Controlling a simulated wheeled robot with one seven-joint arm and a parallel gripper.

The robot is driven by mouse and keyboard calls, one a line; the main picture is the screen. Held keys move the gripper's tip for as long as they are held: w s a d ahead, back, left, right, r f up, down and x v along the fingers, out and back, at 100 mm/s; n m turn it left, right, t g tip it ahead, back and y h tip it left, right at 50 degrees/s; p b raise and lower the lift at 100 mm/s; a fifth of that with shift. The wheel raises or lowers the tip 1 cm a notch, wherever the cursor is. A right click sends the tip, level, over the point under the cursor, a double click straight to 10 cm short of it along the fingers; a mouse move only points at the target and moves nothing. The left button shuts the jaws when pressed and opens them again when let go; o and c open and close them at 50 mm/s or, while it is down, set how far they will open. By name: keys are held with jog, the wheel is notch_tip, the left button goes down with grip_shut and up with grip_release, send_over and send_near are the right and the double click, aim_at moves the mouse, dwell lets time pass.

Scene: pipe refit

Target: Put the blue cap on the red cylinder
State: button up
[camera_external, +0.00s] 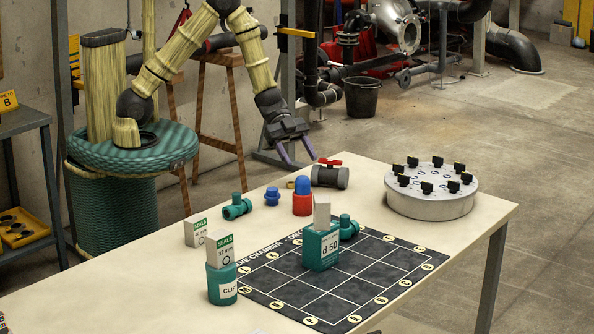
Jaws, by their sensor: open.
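The red cylinder (302,205) stands upright on the table, behind the dark grid mat. The blue cap (303,185) shows directly above it and appears to sit on its top, upright; how snugly it fits is too small to tell. My gripper (299,160) is open and empty, pointing down above the table's far edge. It is apart from the cap and cylinder, above and behind them in the picture. A smaller blue fitting (272,197) stands to the left of the cylinder.
A dark valve with a red handle (330,174) lies just right of the cap. Green fittings (237,207), a teal box (321,246), seals boxes (195,232) and a teal cup (222,285) stand nearby. A round turntable (431,192) is at right. The table's front left is mostly clear.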

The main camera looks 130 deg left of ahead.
jog(key=d+r+n+g+y, duration=0.3)
jog(key=d+r+y, duration=0.15)
jog(key=d, duration=0.55)
jog(key=s+d+r+n+g, duration=0.1)
jog(key=s+d+g, duration=0.4)
jog(key=s+d, duration=0.7)
jog(key=shift+d+r+n+h, duration=0.35)
jog(key=shift+d+n, duration=0.25)
jog(key=shift+d, duration=0.45)
